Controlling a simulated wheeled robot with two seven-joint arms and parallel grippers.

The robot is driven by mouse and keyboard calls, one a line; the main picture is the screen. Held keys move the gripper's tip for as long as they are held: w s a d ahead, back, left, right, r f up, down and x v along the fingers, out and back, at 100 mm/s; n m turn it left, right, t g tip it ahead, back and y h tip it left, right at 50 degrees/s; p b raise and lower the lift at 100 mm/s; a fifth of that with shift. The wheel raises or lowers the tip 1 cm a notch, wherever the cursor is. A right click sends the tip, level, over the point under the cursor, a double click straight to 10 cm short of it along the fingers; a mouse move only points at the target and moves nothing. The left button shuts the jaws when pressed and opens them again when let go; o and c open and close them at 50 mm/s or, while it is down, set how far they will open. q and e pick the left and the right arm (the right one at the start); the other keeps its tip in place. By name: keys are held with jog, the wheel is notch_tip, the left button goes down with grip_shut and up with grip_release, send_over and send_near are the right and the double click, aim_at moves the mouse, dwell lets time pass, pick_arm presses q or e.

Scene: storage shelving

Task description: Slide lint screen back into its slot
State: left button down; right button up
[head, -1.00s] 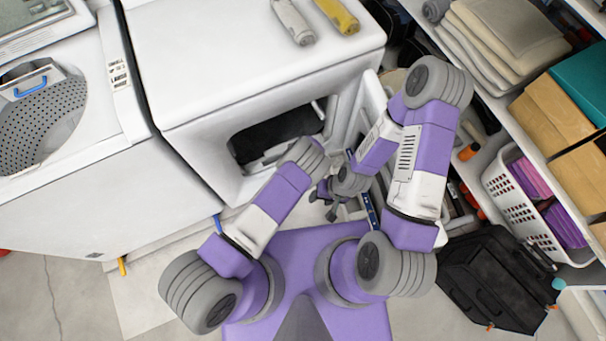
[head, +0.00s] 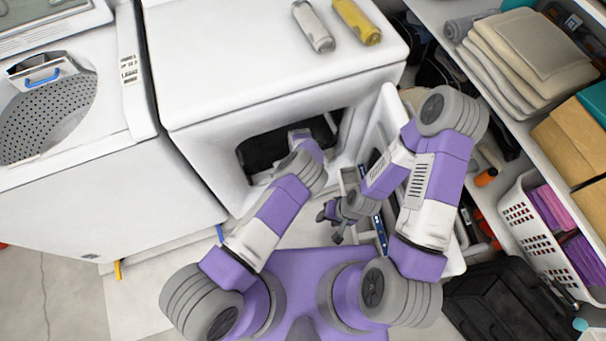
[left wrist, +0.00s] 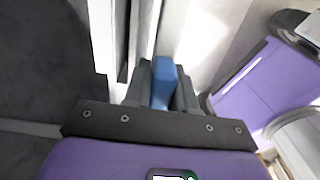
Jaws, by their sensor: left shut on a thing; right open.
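The white dryer (head: 215,160) stands in the middle of the head view with its front opening (head: 262,150) dark inside and its door (head: 383,130) swung open to the right. My left arm reaches into this opening, so its gripper is mostly hidden there. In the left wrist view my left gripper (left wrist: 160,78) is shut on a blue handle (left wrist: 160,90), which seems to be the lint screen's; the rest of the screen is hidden. Pale upright edges (left wrist: 103,45) stand just left of the fingers. My right gripper (head: 329,220) is open and empty in front of the dryer.
A washer (head: 100,205) with a perforated drum (head: 50,115) stands left. A grey can (head: 314,28) and a yellow can (head: 358,22) lie on the dryer. Shelving with towels (head: 520,60) and a white basket (head: 530,225), plus a black case (head: 500,300), crowd the right.

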pick_arm(q)
jog(key=w+a+f+b, duration=0.2)
jog(key=w+f+b, duration=0.1)
jog(key=w+b, duration=0.3)
jog(key=shift+w, duration=0.2)
dwell(0.5)
jog(key=c, duration=0.8)
grip_release()
jog(key=shift+c, duration=0.2)
